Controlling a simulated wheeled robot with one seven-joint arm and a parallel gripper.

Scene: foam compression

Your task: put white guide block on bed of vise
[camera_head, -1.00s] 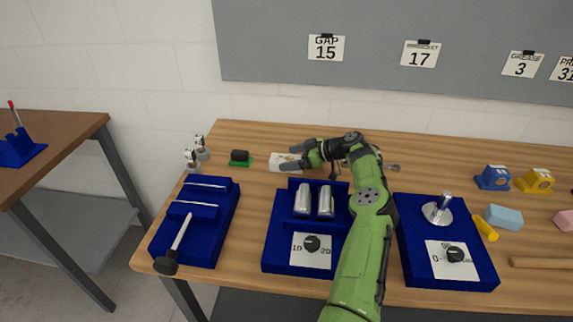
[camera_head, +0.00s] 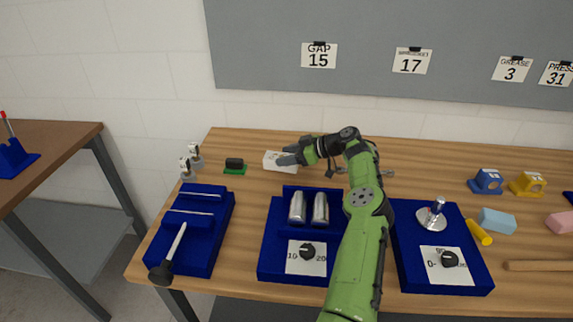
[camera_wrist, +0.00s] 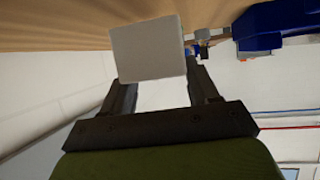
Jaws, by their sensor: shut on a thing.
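The white guide block (camera_head: 277,161) is at the back of the table in the head view, between my gripper's fingers. My gripper (camera_head: 290,156) is shut on it; in the wrist view the block (camera_wrist: 148,48) fills the space at the tips of the two fingers of my gripper (camera_wrist: 163,85). Whether the block touches the tabletop is hard to tell. The blue vise (camera_head: 196,225), with its grey-edged jaws and a long handle at the front, stands at the left front of the table, to the left of my gripper.
A green-and-black block (camera_head: 235,166) lies between the vise and the guide block. Small metal posts (camera_head: 190,163) stand behind the vise. A blue roller fixture (camera_head: 270,268) with a dial is in front of my gripper. A blue press fixture (camera_head: 408,265) stands right of my arm.

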